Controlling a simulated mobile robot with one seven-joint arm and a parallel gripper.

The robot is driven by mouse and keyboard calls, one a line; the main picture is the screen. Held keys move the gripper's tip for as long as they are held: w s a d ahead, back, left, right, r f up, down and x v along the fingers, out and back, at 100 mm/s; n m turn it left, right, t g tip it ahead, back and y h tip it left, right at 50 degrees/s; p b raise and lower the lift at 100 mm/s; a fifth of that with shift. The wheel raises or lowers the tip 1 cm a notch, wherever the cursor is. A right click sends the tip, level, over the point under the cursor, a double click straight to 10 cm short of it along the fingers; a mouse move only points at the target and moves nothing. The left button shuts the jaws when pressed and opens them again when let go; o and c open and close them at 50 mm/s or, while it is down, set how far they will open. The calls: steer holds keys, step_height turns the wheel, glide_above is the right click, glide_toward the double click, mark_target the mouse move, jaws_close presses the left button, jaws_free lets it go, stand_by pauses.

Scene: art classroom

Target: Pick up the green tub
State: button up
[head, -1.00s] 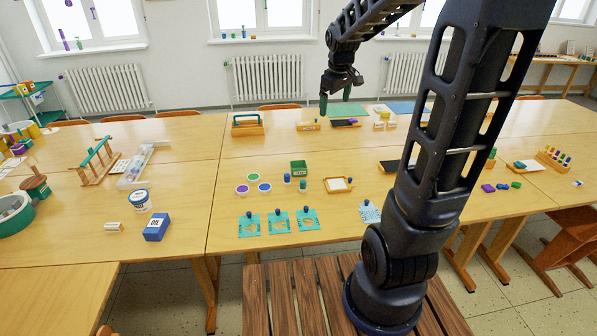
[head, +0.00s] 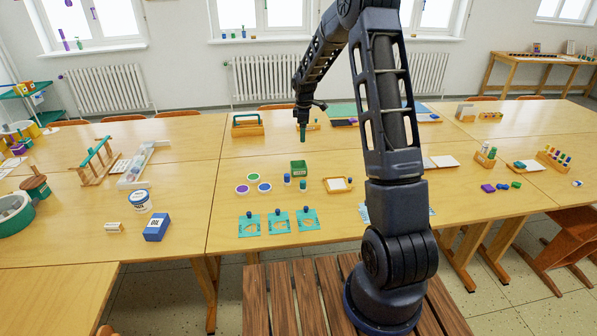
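The tub is not hidden by my arm.
Paint pots (head: 264,188) stand in front of the tub, with small blue-topped bottles (head: 287,179) close by. A wooden tray (head: 338,185) lies to the right. Teal stencil cards (head: 278,222) lie nearer. A wooden carrier (head: 247,125) stands behind.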

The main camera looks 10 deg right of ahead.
steer(key=w+a+f+n, duration=0.25)
steer(key=w+f, duration=0.25)
steer(key=f, duration=0.6)
glide_toward(298, 165)
steer(key=s+f, duration=0.1)
steer(key=s+a+f, duration=0.1)
steer(key=shift+s+f+g, duration=0.25)
steer(key=shift+s+g, duration=0.05)
steer(key=shift+s, duration=0.05)
steer(key=shift+s+d+f, duration=0.1)
steer(key=shift+d+f, duration=0.1)
steer(key=shift+f, duration=1.1)
steer(key=shift+s+d+f, duration=0.1)
steer(key=shift+d+f, duration=0.05)
steer(key=shift+f, duration=1.2)
steer(key=c, duration=1.1)
steer(key=shift+r, duration=0.1)
